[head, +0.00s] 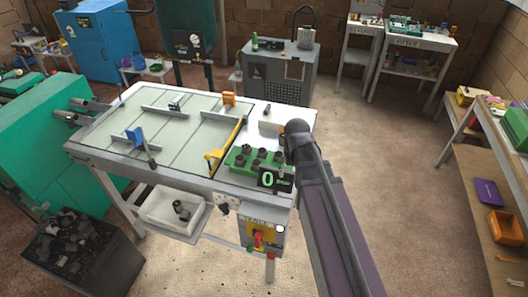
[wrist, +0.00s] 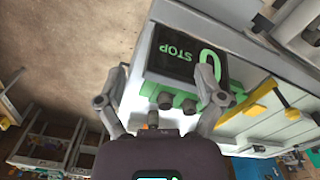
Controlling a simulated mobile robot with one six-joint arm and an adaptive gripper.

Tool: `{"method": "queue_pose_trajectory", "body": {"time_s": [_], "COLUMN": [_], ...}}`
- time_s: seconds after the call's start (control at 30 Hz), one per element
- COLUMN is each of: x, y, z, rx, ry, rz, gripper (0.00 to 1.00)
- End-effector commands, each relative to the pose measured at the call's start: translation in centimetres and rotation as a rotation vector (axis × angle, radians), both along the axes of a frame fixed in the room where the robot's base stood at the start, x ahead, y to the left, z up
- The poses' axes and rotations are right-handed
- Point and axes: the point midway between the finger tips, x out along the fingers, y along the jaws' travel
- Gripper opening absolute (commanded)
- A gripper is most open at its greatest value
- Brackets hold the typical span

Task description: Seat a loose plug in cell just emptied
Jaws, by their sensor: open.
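A green block (head: 240,160) with several dark plugs standing in its cells (head: 262,155) sits at the table's front right corner. The wrist view shows the green block (wrist: 150,88) with dark plugs (wrist: 188,106) along its edge. I cannot tell which cell is empty. My gripper (wrist: 160,92) is open, its fingers spread on either side of the block's near part, with nothing seen held. A small grey and orange piece (wrist: 152,119) shows just in front of the gripper body. In the head view my arm hides the gripper. A small dark piece (head: 267,110) lies farther back on the table.
A black display reading 0 (head: 276,179) stands at the block's front. The table (head: 115,165) carries rails, a yellow bar (head: 228,146), and blue and orange clamps. A white bin (head: 160,215) below holds dark cylinders (head: 180,207).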

Motion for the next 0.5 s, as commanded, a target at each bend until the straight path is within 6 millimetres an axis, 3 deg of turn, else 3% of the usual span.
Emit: {"method": "queue_pose_trajectory", "body": {"time_s": [0.03, 0.2, 0.5], "x": [-2.9, -6.4, -7.0], "y": [-1.4, -3.6, -4.2], "z": [0.0, 0.0, 0.0], "rx": [0.0, 0.0, 0.0], "ry": [0.0, 0.0, 0.0], "rz": [-0.026, -0.078, -0.092], "gripper": [0.87, 0.87, 0.87]}}
